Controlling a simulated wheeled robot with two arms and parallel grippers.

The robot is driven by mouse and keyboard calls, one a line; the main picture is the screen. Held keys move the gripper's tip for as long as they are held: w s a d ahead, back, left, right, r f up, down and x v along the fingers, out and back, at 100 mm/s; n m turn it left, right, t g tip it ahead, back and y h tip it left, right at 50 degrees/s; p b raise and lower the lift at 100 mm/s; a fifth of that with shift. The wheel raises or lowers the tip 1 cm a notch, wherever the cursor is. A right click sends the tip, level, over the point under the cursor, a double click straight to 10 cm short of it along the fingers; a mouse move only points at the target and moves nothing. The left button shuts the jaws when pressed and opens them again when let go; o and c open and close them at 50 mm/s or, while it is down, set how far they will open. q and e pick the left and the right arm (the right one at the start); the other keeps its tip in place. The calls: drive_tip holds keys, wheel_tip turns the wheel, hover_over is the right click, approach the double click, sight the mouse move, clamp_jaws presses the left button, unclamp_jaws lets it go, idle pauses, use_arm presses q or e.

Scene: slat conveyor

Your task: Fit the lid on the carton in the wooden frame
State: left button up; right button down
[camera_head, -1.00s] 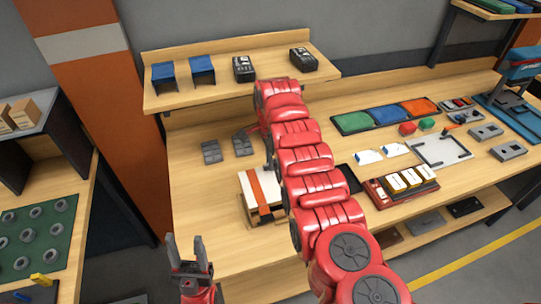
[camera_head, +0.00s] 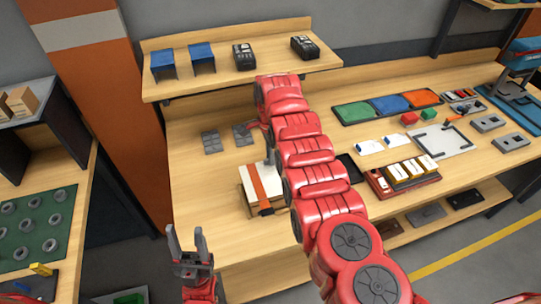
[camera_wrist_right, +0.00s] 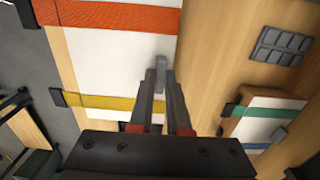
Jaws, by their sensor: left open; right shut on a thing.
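A white-topped carton with an orange band (camera_head: 246,183) and wooden sides stands near the bench's front edge, partly covered by my right arm. In the right wrist view a white panel (camera_wrist_right: 105,60) lies under an orange band (camera_wrist_right: 120,17) and a yellow band (camera_wrist_right: 110,102). My right gripper (camera_wrist_right: 160,78) is shut on a small grey tab (camera_wrist_right: 160,64) at this panel's right edge. I cannot tell lid from carton top, nor whether the lid is seated. My left gripper (camera_head: 188,243) is open and empty, in front of the bench and apart from the carton.
Grey compartment trays (camera_head: 211,141) lie behind the carton. A smaller white-topped box (camera_wrist_right: 255,122) with green and blue bands shows in the right wrist view. A red tray (camera_head: 408,184) of boxes stands at right. The bench (camera_head: 205,190) is clear left of the carton.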

drive_tip(key=shift+f, duration=0.15)
idle(0.4)
drive_tip(key=shift+f+b, duration=0.95)
drive_tip(key=shift+b, duration=0.1)
drive_tip(key=shift+f, duration=0.3)
drive_tip(key=shift+f+b, duration=0.3)
drive_tip(key=shift+b, duration=0.1)
drive_tip(key=shift+f+b, duration=0.25)
drive_tip(key=shift+b, duration=0.4)
idle(0.7)
drive_tip(key=c, duration=0.8)
unclamp_jaws()
drive_tip(key=shift+r, duration=0.1)
